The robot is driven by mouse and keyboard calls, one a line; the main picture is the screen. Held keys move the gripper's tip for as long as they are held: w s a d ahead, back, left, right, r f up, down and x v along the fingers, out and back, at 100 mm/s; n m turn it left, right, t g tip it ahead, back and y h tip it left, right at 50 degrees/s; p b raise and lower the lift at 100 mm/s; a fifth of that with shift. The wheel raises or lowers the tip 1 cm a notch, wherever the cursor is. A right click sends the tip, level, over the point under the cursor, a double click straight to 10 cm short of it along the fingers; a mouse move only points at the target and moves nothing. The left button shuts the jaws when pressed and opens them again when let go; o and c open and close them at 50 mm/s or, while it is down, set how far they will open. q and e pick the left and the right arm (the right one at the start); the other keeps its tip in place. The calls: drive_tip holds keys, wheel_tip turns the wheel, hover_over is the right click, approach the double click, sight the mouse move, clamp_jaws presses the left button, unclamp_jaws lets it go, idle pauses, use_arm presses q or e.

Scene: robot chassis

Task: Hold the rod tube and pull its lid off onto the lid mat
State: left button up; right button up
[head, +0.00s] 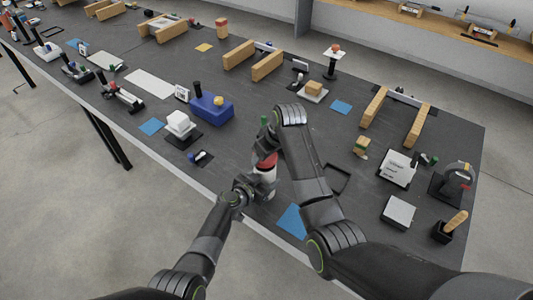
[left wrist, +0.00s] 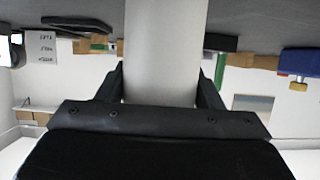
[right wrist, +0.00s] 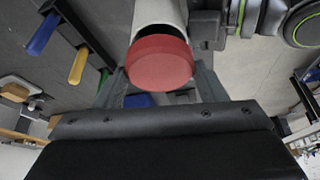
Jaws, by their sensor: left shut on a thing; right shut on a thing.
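The rod tube (head: 265,178) is white and stands near the table's front edge with its red lid (head: 267,160) on top. My left gripper (head: 256,187) is shut on the white body, which fills the space between its fingers in the left wrist view (left wrist: 165,50). My right gripper (head: 266,150) is shut on the lid from above. A blue mat (head: 293,221) lies right of the tube, partly behind my right arm; several similar blue squares make the lid mat uncertain.
A black frame (head: 337,178) lies right of my right forearm. A blue box (head: 211,107) and a white block on a dark base (head: 180,127) stand to the left. Wooden bars (head: 372,107) stand farther back.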

drive_tip(key=shift+r, duration=2.05)
use_arm(q)
drive_tip(key=o, duration=1.5)
